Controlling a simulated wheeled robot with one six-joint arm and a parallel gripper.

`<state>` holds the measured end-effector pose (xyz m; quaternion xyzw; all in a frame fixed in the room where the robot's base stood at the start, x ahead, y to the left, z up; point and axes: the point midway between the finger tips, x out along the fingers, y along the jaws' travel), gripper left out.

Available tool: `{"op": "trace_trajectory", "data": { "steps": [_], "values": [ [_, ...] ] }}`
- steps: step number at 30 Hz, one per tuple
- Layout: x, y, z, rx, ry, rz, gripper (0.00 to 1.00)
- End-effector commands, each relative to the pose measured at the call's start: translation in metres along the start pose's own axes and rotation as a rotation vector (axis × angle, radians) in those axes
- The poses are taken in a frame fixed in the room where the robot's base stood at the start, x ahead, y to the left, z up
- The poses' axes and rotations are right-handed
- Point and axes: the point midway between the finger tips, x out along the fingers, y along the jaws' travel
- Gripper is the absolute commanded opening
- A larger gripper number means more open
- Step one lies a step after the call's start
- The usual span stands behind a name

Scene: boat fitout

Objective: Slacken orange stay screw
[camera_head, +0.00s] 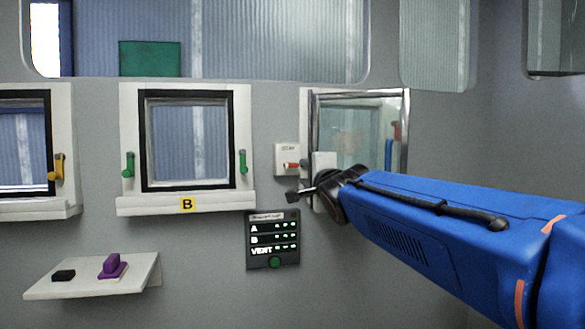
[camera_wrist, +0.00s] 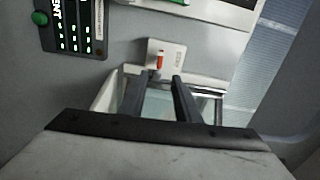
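The orange stay screw (camera_head: 291,165) sticks out from a small white labelled plate (camera_head: 286,150) on the grey wall, just left of a metal-framed window. In the wrist view the screw (camera_wrist: 160,60) lies just beyond my two dark fingertips, roughly in line with the gap between them. My gripper (camera_wrist: 155,80) is open, with empty space between its fingers. In the head view my gripper (camera_head: 300,191) is slightly below and right of the screw and appears apart from it.
The metal-framed window (camera_head: 404,150) stands behind my gripper, with red and blue items at its right side. Window B (camera_head: 245,195) has green handles. A status panel (camera_head: 272,262) hangs below. A shelf (camera_head: 95,288) at lower left holds a purple object and a black object.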

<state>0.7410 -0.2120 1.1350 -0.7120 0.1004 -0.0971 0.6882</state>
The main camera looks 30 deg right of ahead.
Motion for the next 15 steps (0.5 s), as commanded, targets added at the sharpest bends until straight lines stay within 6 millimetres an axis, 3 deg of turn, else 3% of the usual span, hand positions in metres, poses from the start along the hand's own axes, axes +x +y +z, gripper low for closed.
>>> {"op": "trace_trajectory", "data": {
  "steps": [15],
  "values": [
    [0.072, 0.000, 0.000, 0.000, -0.001, 0.002, 0.30]
  ]
}}
